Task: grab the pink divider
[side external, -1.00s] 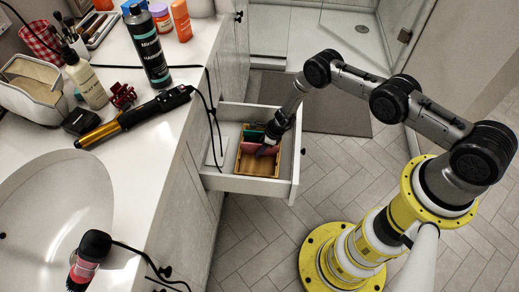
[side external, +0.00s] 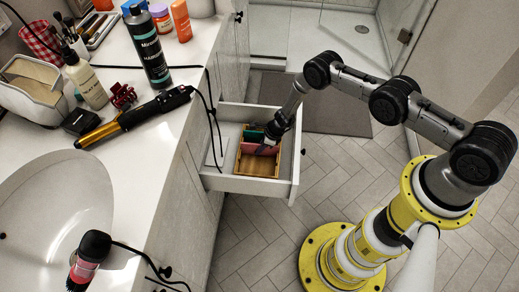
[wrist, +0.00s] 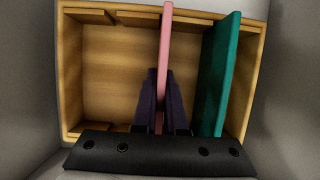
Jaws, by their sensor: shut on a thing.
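The pink divider (wrist: 165,45) stands on edge inside a wooden box (wrist: 100,80) in the wrist view. My gripper (wrist: 163,75) reaches down into the box with one dark finger on each side of the divider, shut on it. The divider's lower part is hidden between the fingers. In the side view the pink divider (side external: 252,148) shows beside my gripper (side external: 268,148), in the wooden box (side external: 258,165) in the open drawer.
A green divider (wrist: 218,75) stands tilted in the box, right of the pink one. A black cord (side external: 212,120) hangs from the counter.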

